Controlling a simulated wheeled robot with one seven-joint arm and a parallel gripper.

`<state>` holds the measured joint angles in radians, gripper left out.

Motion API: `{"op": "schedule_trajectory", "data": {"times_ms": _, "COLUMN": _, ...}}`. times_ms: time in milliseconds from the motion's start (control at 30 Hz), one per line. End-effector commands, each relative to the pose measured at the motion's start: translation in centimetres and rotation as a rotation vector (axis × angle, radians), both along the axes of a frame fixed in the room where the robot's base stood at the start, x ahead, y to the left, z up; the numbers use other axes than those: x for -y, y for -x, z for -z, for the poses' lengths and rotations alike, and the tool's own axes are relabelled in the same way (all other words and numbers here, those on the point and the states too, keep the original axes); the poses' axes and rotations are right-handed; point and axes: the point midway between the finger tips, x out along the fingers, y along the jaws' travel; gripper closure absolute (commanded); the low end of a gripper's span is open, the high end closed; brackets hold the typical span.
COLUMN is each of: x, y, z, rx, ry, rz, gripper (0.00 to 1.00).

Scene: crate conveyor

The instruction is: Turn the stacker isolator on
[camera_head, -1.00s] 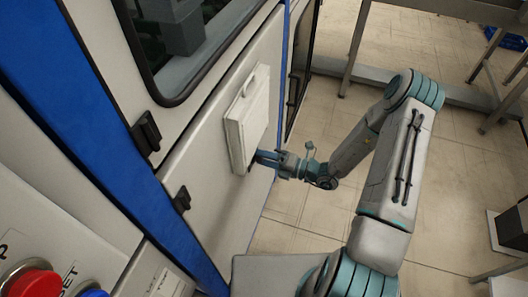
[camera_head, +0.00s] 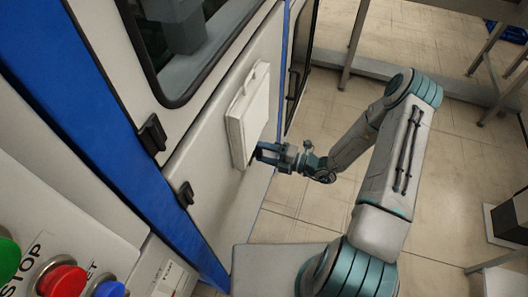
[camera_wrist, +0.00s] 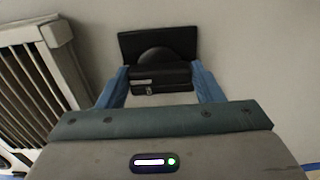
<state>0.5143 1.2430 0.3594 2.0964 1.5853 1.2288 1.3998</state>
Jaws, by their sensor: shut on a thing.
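My gripper (camera_head: 262,153) is at the pale machine panel, just right of the white box's lower end. In the wrist view, its two blue fingers (camera_wrist: 160,84) stand on either side of a black handle (camera_wrist: 161,77) and are shut on it. The handle sits in front of a rounded black hub and a black backing plate (camera_wrist: 180,40) on the panel. I cannot read any marking on it, nor tell whether it is the stacker isolator or its on or off position. In the head view the fingers hide it.
A white box (camera_head: 247,112) sticks out of the panel beside my gripper. Black fittings (camera_head: 152,134) line the blue-edged frame. A red STOP button (camera_head: 62,280), a green button (camera_head: 7,258) and a blue one (camera_head: 108,289) are at lower left. Metal-legged tables (camera_head: 352,45) stand beyond clear tiled floor.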

Motion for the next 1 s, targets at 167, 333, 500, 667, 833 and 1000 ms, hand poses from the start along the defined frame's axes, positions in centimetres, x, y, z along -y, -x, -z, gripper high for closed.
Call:
{"op": "schedule_trajectory", "data": {"times_ms": 167, "x": 0.0, "y": -0.1, "z": 0.0, "rx": 0.001, "ry": 0.000, "rz": 0.001, "gripper": 0.18}}
{"op": "schedule_trajectory", "data": {"times_ms": 333, "x": 0.0, "y": 0.0, "z": 0.0, "rx": 0.001, "ry": 0.000, "rz": 0.000, "gripper": 0.18}}
{"op": "schedule_trajectory", "data": {"times_ms": 500, "x": 0.5, "y": 0.1, "z": 0.0, "rx": 0.002, "ry": 0.002, "rz": 0.001, "gripper": 0.18}}
{"op": "schedule_trajectory", "data": {"times_ms": 667, "x": 2.9, "y": 0.9, "z": 0.1, "rx": 0.000, "ry": 0.002, "rz": 0.005, "gripper": 0.18}}
{"op": "schedule_trajectory", "data": {"times_ms": 833, "x": 6.7, "y": 2.3, "z": 0.1, "rx": 0.002, "ry": 0.003, "rz": 0.005, "gripper": 0.18}}
{"op": "schedule_trajectory", "data": {"times_ms": 1000, "x": 10.1, "y": 3.5, "z": 0.1, "rx": 0.002, "ry": 0.003, "rz": 0.005, "gripper": 0.18}}
